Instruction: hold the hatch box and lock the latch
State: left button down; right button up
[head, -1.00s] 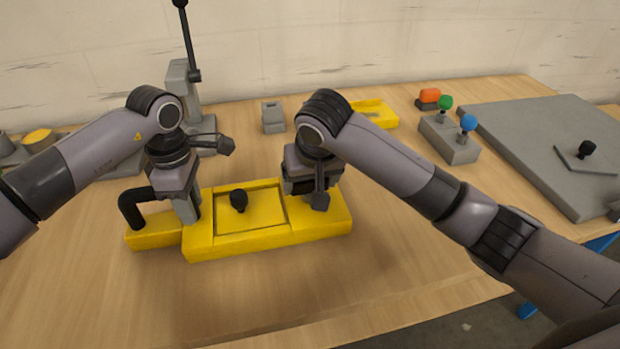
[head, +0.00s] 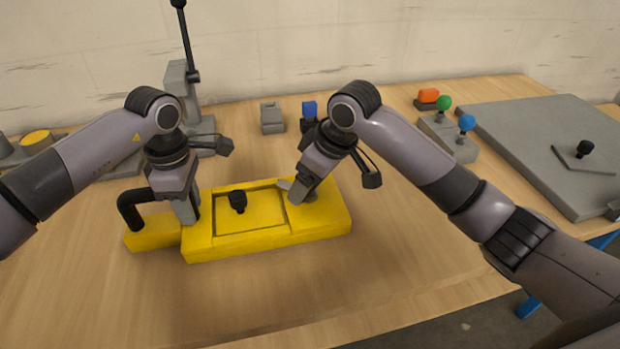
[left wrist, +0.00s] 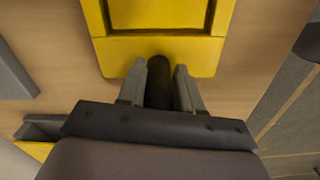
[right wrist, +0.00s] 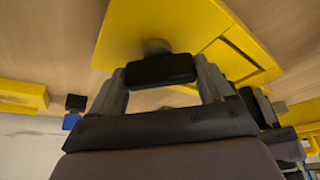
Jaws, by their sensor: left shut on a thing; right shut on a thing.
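The yellow hatch box (head: 322,222) lies on the table, with a recessed hatch panel (head: 255,212) and a black knob (head: 237,200) on it. A bent black handle (head: 130,208) rises at its left end. My left gripper (head: 190,215) is shut on the handle, which shows between its fingers in the left wrist view (left wrist: 158,82). My right gripper (head: 296,192) leans over the box right of the panel. It is shut on the latch, a black bar (right wrist: 160,70) on a grey post (right wrist: 156,46) in the right wrist view. In the head view the gripper mostly hides the latch.
Behind the box stand a small grey block (head: 272,118) and a blue-topped piece (head: 309,108). A base with green and blue knobs (head: 448,140) and a large grey plate (head: 530,140) are at right. A grey lever stand (head: 183,90) is at back left. The front table is clear.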

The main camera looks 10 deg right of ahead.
jog(key=n, duration=0.2)
jog(key=n+g+y, duration=0.1)
jog(key=n, duration=0.1)
jog(key=shift+w+d+n, duration=0.15)
jog(key=shift+n, duration=0.15)
pick_arm(q)
jog(key=shift+a, duration=0.15)
pick_arm(e)
jog(key=shift+w+n+g, duration=0.15)
jog(key=shift+n+g, duration=0.95)
jog(key=shift+n, duration=1.2)
jog(key=shift+d, duration=0.1)
jog(key=o, duration=1.4)
jog(key=shift+r, duration=0.1)
jog(key=v, duration=1.1)
jog(key=shift+d+r, duration=0.3)
jog(key=shift+d, duration=0.05)
pick_arm(q)
jog(key=shift+d, duration=0.2)
jog(key=c, duration=0.7)
grip_release()
